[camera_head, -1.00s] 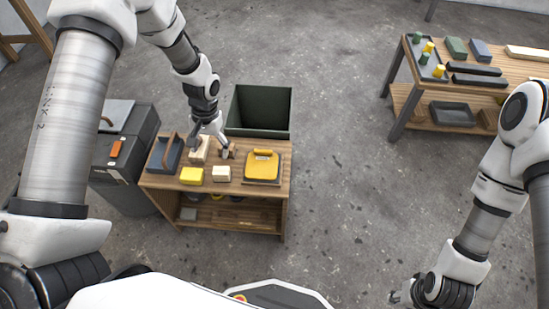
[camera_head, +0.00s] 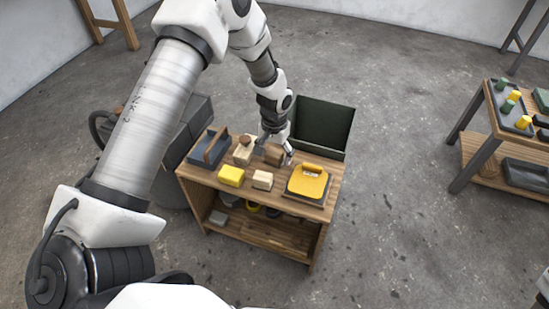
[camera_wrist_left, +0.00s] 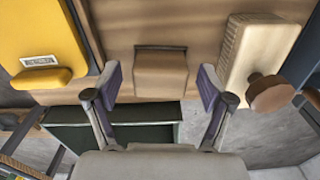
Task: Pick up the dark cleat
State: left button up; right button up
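The dark cleat (camera_head: 274,155) is a small brown block on the workbench top (camera_head: 240,203), darker than the pale block in front of it. In the left wrist view the dark cleat (camera_wrist_left: 160,72) lies centred between the fingertips, with clear gaps on both sides. My left gripper (camera_head: 275,150) points down at it from the bench's far side and is open and empty. It also shows open in the left wrist view (camera_wrist_left: 159,88). My right gripper is out of view.
Near the cleat are a wooden-knobbed block (camera_head: 243,152), a yellow block (camera_head: 231,176), a pale block (camera_head: 262,180), a yellow-topped device (camera_head: 307,182) and a dark handled tray (camera_head: 207,148). A green bin (camera_head: 322,126) stands behind. Another table (camera_head: 487,148) is right.

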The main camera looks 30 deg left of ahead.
aim_at(274, 152)
pick_arm(q)
jog(key=c, duration=1.2)
notch_tip(274, 152, up, 10)
jog(key=p, duration=0.3)
